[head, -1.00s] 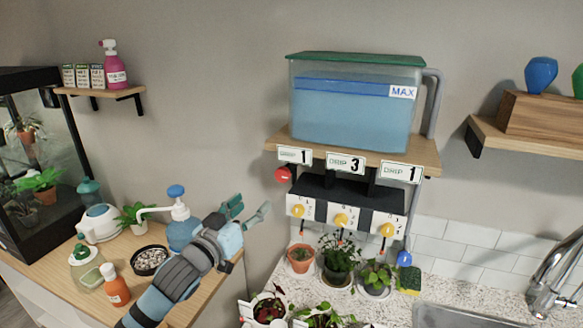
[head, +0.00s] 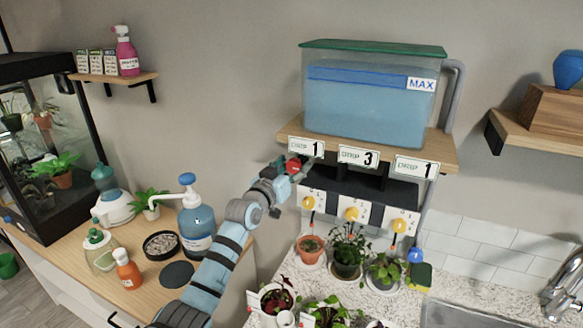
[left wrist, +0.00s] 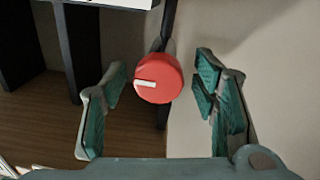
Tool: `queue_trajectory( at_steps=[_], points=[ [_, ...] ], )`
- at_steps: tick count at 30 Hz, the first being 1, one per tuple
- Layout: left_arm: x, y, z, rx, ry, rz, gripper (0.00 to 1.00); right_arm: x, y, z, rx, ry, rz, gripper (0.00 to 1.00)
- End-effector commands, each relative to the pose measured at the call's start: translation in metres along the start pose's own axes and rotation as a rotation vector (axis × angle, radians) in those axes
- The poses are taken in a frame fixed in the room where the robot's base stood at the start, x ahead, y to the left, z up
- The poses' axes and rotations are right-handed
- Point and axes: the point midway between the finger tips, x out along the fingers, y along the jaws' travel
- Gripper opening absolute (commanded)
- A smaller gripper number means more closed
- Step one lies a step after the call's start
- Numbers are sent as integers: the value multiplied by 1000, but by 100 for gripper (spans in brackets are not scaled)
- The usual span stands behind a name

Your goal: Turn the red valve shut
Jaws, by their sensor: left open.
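The red valve (head: 293,165) is a round red knob under the left end of the tank shelf, below the left DRIP 1 sign. In the left wrist view the red valve (left wrist: 158,79) faces me, with a white mark pointing left. My left gripper (head: 290,172) is at the valve in the head view. In the left wrist view my left gripper (left wrist: 160,100) is open, with one finger on each side of the knob and a visible gap to each. The right gripper is not in view.
The water tank (head: 370,100) stands on the shelf (head: 450,155) above. Yellow knobs (head: 351,214) line the white panels to the right. Potted plants (head: 346,258) stand on the counter below. A blue pump bottle (head: 198,225) stands on the wooden table at left.

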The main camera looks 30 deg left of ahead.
Motion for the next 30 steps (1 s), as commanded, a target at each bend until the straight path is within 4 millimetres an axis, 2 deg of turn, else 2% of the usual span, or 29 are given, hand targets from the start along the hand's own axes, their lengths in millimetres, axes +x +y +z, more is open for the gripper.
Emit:
queue_trajectory(
  at_steps=[4, 13, 23, 30],
  points=[
    [0, 0, 0, 0, 0, 0, 53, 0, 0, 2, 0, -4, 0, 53],
    [0, 0, 0, 0, -1, 0, 6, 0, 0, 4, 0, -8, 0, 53],
    [-1, 0, 1, -40, 2, 0, 6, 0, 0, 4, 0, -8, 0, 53],
    [-1, -1, 1, -169, 9, 1, 6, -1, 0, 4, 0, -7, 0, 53]
  ],
)
